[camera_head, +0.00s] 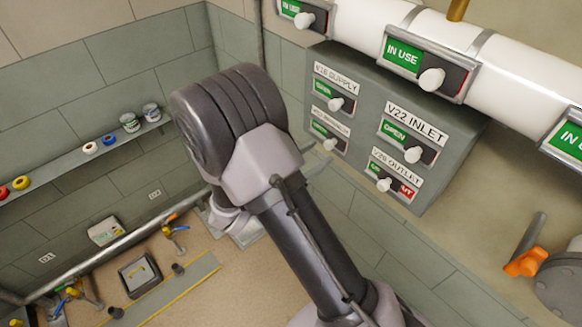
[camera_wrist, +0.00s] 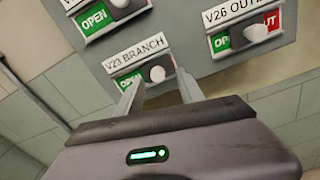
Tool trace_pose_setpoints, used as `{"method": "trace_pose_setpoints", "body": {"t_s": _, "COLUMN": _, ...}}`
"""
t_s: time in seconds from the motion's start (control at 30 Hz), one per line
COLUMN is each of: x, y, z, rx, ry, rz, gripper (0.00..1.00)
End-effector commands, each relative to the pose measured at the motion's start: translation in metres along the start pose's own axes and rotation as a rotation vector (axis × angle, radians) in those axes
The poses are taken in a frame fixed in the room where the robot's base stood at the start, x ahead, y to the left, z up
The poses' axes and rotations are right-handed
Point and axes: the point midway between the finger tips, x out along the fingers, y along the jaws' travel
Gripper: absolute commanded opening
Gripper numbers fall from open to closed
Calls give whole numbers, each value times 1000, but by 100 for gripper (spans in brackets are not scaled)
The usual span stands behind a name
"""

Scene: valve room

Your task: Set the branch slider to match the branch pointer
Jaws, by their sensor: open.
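The branch slider (camera_wrist: 156,74), under the "V23 BRANCH" label, has a white knob at the right part of its plate, with green "OPEN" lettering showing to the left. In the head view the branch slider (camera_head: 329,144) is partly hidden beside my arm. My gripper (camera_wrist: 158,88) is open in the wrist view, with one finger to each side of the knob and a little below it. I cannot tell whether either finger touches the knob. I cannot identify a branch pointer in either view.
The grey panel (camera_head: 372,100) also carries the supply (camera_head: 334,94), inlet (camera_head: 408,140) and outlet (camera_head: 391,180) sliders close by. A white pipe (camera_head: 510,70) with several "IN USE" plates runs above. An orange handle (camera_head: 525,262) is at the lower right.

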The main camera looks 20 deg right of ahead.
Motion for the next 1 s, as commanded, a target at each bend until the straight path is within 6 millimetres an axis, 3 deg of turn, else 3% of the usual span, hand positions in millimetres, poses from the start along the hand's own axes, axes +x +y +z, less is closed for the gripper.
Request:
{"method": "trace_pose_setpoints", "body": {"t_s": 0.3, "x": -104, "y": 1, "z": 2, "rx": 0, "ry": 1, "rz": 5, "gripper": 45}}
{"method": "trace_pose_setpoints", "body": {"t_s": 0.43, "x": -133, "y": 1, "z": 2, "rx": 0, "ry": 0, "rz": 2, "gripper": 45}}
{"method": "trace_pose_setpoints", "body": {"t_s": 0.6, "x": -150, "y": 0, "z": 0, "rx": -1, "ry": -1, "rz": -2, "gripper": 45}}
{"method": "trace_pose_setpoints", "body": {"t_s": 1.0, "x": -150, "y": 0, "z": 0, "rx": -1, "ry": -1, "rz": -2, "gripper": 45}}
